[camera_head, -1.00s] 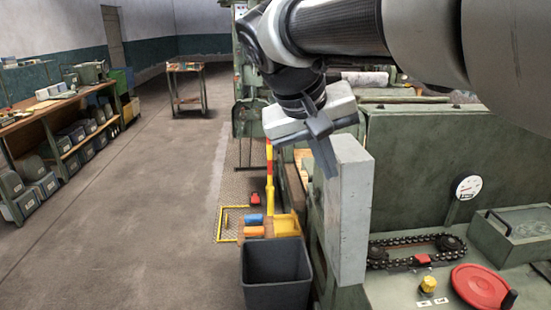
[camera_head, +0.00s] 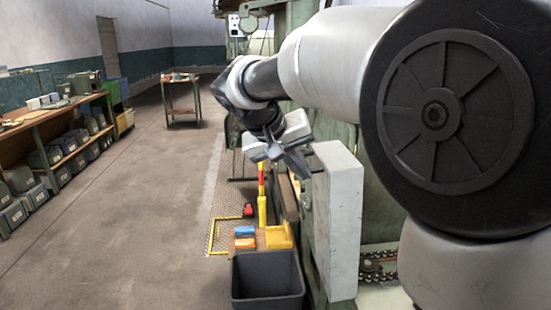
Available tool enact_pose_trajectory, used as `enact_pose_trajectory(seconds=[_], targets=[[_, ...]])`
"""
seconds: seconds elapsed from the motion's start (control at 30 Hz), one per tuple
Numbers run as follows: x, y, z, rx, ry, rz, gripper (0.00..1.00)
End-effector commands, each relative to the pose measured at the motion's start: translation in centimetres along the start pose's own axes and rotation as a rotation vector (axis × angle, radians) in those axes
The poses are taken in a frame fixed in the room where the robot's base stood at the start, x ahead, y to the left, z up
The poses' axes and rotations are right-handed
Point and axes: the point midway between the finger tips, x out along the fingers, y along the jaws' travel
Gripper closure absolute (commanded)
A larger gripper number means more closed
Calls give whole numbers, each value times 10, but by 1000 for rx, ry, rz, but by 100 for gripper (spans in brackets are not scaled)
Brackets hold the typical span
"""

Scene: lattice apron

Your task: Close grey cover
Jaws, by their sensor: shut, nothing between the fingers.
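The grey cover (camera_head: 340,225) is a tall pale grey panel standing upright and swung out at the left end of the green machine. A chain (camera_head: 378,266) shows uncovered to the right of its lower part. My gripper (camera_head: 302,172) is at the left of the cover's top edge, its dark fingers shut together and angled down to the right. No object shows between them. The fingertips overlap or sit just beside the cover's upper left edge; I cannot tell whether they touch. My arm hides most of the machine at the right.
A dark open bin (camera_head: 268,285) stands on the floor left of the cover. A yellow post (camera_head: 262,195) and orange and blue items (camera_head: 245,237) are behind it. A workbench (camera_head: 60,130) lines the left wall. The floor (camera_head: 130,220) between is clear.

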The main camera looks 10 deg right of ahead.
Motion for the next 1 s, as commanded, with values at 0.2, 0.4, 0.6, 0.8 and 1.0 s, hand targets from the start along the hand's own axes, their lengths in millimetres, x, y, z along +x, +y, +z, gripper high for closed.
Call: enact_pose_trajectory(seconds=[0.2,0.4,0.6,0.8,1.0], targets=[[8,26,-2,5,3,0,100],[10,30,-2,3,3,-1,100],[10,30,-2,3,3,-1,100],[9,38,-4,10,0,-13,100],[14,70,-10,43,-16,-70,100]])
